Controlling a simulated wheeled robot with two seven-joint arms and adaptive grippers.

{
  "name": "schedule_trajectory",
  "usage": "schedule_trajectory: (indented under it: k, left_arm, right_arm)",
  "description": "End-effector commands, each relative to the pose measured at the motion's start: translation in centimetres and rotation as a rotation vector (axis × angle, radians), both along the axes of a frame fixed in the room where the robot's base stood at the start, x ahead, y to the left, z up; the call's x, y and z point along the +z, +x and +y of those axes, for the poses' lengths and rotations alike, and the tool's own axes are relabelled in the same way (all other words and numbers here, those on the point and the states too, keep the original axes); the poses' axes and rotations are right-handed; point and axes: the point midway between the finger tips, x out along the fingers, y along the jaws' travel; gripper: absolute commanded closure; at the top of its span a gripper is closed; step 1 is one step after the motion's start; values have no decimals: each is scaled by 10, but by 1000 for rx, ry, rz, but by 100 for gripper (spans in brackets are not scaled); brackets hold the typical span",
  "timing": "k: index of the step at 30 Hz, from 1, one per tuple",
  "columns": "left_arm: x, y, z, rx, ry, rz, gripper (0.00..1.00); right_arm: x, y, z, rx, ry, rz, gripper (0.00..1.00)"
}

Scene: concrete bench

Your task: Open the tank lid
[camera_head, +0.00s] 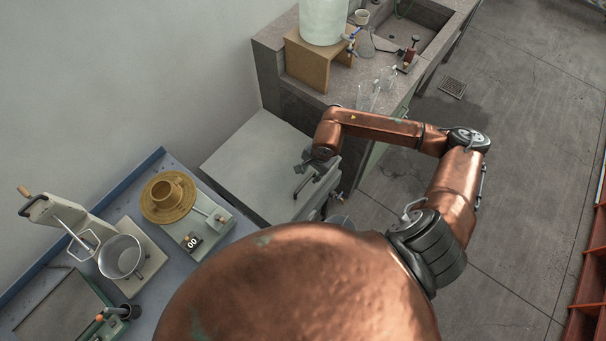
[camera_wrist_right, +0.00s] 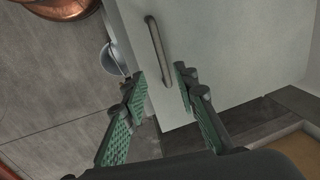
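The tank lid (camera_head: 250,162) is a flat, pale grey panel in the middle of the head view, and it looks shut. It also shows in the right wrist view (camera_wrist_right: 225,50). Its dark bar handle (camera_head: 303,184) is near the edge on the robot's side; in the wrist view the handle (camera_wrist_right: 158,50) stands just beyond the fingertips. My right gripper (camera_head: 312,172) is over the lid beside the handle. In the wrist view its green-padded fingers (camera_wrist_right: 160,82) are apart, with nothing between them. My left gripper is not in view.
A blue-edged bench (camera_head: 110,215) with a metal pot (camera_head: 121,256) and a brown dish (camera_head: 168,197) is at left. A stone counter (camera_head: 290,88) with a wooden stand (camera_head: 309,62), glassware and a sink lies beyond the tank. A bucket (camera_wrist_right: 112,58) stands beside the tank. Floor is free at right.

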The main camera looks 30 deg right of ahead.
Motion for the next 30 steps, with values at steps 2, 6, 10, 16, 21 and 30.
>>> schedule_trajectory:
  k: [2,6,10,16,21,30]
  left_arm:
    - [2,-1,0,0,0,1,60]
    - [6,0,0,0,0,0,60]
    - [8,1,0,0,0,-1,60]
    - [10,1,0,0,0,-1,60]
    - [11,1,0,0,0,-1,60]
    - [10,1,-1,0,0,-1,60]
  right_arm:
    - [-9,2,3,6,-3,1,73]
    - [-31,8,7,8,2,2,73]
    - [-50,11,9,7,2,2,73]
    - [-69,14,9,4,3,1,73]
    - [-72,15,9,4,2,1,73]
    - [-72,14,8,3,3,0,83]
